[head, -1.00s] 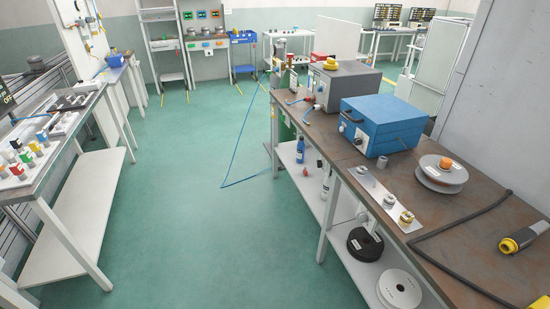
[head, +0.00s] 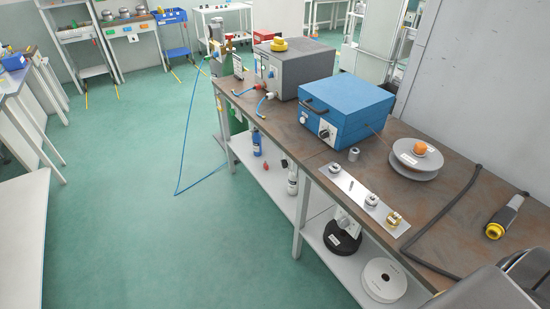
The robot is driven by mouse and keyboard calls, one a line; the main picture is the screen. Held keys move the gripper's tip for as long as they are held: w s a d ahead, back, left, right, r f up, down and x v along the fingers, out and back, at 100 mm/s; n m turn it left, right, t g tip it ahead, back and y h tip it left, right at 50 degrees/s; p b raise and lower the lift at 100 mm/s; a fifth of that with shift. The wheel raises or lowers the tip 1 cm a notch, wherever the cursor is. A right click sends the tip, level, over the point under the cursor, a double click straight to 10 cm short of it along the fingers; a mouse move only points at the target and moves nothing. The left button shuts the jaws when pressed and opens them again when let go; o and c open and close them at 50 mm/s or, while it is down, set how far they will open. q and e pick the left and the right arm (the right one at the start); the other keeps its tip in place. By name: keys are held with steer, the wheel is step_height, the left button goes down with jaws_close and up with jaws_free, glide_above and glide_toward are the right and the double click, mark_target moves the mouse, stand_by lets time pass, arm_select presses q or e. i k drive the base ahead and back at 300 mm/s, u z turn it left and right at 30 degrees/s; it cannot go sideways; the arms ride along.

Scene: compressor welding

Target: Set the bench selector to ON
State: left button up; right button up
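A rusty-brown workbench (head: 290,125) runs along the right side of the head view. A blue box (head: 345,105) stands on it, with a dark rotary knob (head: 324,134) on its front face. A grey box (head: 292,66) behind it also has front controls, too small to read. A silver plate (head: 352,187) at the bench's front edge carries small round fittings. I cannot tell which control is the bench selector, or any ON/OFF setting. Neither gripper is in view. Dark grey parts at the lower right look like my arm.
A grey reel (head: 415,172) with an orange piece, a black cable (head: 460,210) and a yellow-black torch handle (head: 505,217) lie on the bench. Reels (head: 385,280) and bottles sit on its lower shelf.

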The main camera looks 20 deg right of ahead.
mark_target(284, 163)
steer(key=z, duration=0.55)
steer(key=i, duration=0.85)
steer(key=z, duration=0.75)
